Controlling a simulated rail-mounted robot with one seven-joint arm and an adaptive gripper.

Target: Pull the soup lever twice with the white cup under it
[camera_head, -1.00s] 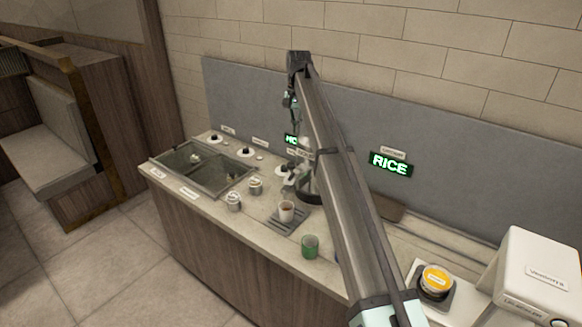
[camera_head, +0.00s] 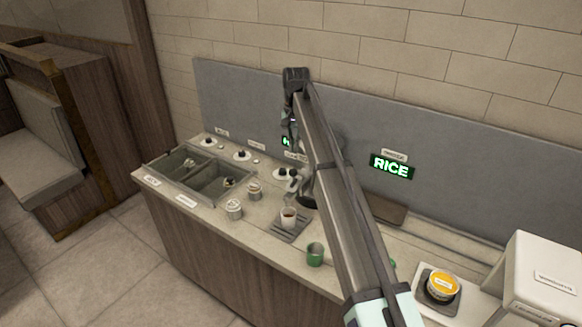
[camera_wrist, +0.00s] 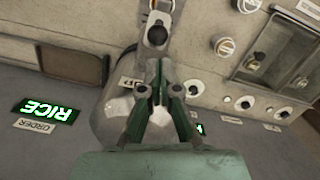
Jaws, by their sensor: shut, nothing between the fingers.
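The white cup (camera_head: 288,218) stands upright on a grey drip tray (camera_head: 285,236) on the counter, with brown contents visible inside. The silver soup dispenser (camera_wrist: 108,118) shows below and left of my fingers in the wrist view; my arm mostly hides it in the head view. My gripper (camera_wrist: 159,68) is shut and empty, above the dispenser's front. In the head view my gripper is small and partly merges with the dispenser parts behind the cup.
A green cup (camera_head: 315,254) stands right of the tray. Metal wells (camera_head: 221,182) and small labelled jars (camera_head: 234,210) are to the left. A lit RICE sign (camera_head: 391,167) hangs on the grey back panel. A yellow-topped bowl (camera_head: 442,286) sits by a white machine (camera_head: 545,280) at right.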

